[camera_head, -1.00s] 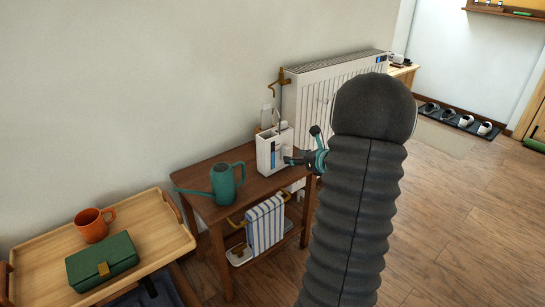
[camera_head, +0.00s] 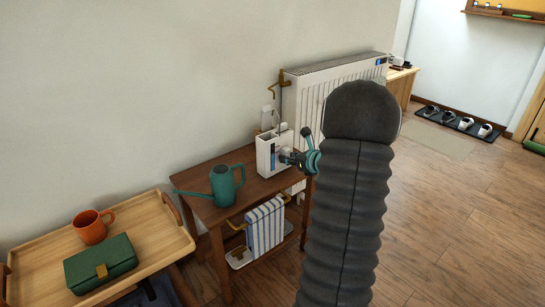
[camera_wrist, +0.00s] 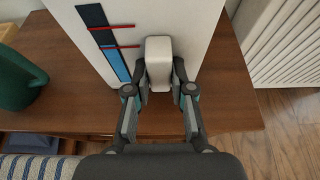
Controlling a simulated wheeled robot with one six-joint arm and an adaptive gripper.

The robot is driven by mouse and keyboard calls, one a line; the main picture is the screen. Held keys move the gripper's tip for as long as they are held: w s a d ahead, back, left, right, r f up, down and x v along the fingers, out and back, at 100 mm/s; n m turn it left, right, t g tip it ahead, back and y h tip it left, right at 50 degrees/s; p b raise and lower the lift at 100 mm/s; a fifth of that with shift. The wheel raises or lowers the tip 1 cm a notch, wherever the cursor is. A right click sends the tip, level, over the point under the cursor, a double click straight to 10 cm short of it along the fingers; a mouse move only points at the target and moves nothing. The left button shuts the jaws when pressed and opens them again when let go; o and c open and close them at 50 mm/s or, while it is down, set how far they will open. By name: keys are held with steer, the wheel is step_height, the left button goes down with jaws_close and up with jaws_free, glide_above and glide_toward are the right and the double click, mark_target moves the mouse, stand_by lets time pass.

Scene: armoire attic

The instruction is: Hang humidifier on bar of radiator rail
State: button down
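The humidifier (camera_head: 266,157) is a tall white box with a blue level strip, standing upright on the wooden side table (camera_head: 207,207). A white block (camera_wrist: 159,62) juts from its front. My gripper (camera_head: 288,157) is at this front; its fingers (camera_wrist: 160,82) lie on either side of the block, very near or touching. I cannot tell whether they press on it. The white radiator (camera_head: 310,98) stands behind and to the right, with a brass hook-like fitting (camera_head: 282,80) at its left top. My arm hides much of the radiator's front, and I cannot make out a rail bar there.
A green watering can (camera_head: 223,186) stands left of the humidifier. A striped folded cloth (camera_head: 265,229) hangs under the tabletop. A wooden tray (camera_head: 150,235) with an orange mug (camera_head: 92,227) and green box (camera_head: 101,264) is at left. The floor at right is open.

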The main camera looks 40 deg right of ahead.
mark_target(283, 142)
steer(key=shift+r, duration=0.15)
steer(key=shift+r+p, duration=1.7)
steer(key=shift+r, duration=1.2)
